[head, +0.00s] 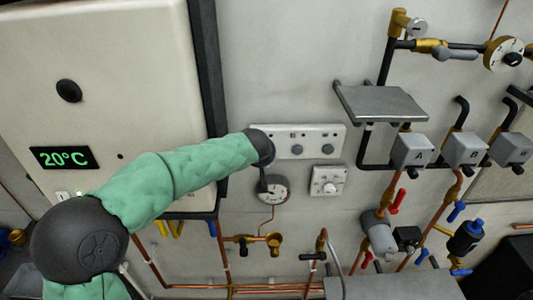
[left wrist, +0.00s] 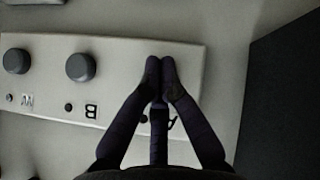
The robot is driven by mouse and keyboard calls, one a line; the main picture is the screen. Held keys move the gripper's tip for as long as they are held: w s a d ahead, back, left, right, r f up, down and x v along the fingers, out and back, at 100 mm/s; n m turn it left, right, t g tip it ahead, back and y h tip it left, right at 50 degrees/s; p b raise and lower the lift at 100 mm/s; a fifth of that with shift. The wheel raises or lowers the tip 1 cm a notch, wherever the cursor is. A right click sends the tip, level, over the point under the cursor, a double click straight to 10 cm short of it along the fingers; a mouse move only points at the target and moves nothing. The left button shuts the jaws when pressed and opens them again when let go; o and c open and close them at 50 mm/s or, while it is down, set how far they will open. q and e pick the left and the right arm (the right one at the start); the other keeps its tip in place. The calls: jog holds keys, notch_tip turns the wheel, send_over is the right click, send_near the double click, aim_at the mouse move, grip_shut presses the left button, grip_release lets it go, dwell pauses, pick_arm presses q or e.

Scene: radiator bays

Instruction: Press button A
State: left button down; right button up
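A white panel (head: 309,132) on the wall carries round dark buttons in a row. It also shows, turned around, in the left wrist view (left wrist: 120,48). There a button by the letter B (left wrist: 79,66) and another (left wrist: 16,61) farther left are clear. Part of a letter, perhaps A, shows beside my fingers, and any button there is hidden behind them. My left gripper (left wrist: 160,64) is shut and empty, its fingertips together over the panel's end. Contact cannot be told. In the head view my dark wrist covers that end. My right gripper is not in view.
A round gauge (head: 273,190) and a small white dial box (head: 327,181) sit below the panel. A grey shelf (head: 382,104) juts out at right, near grey boxes, one lettered A (head: 413,151). A large white unit (head: 120,60) reads 20°C at left.

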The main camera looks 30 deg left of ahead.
pick_arm(q)
jog(key=shift+w, duration=0.1)
jog(key=shift+w+a+b, duration=0.2)
jog(key=shift+b, duration=0.2)
dwell(0.4)
jog(key=shift+s+d+b, duration=0.15)
jog(key=shift+s+b, duration=0.15)
jog(key=shift+b, duration=0.45)
jog(key=s+d+b, duration=0.3)
jog(key=s+b, duration=0.1)
jog(key=s, duration=0.1)
dwell(0.4)
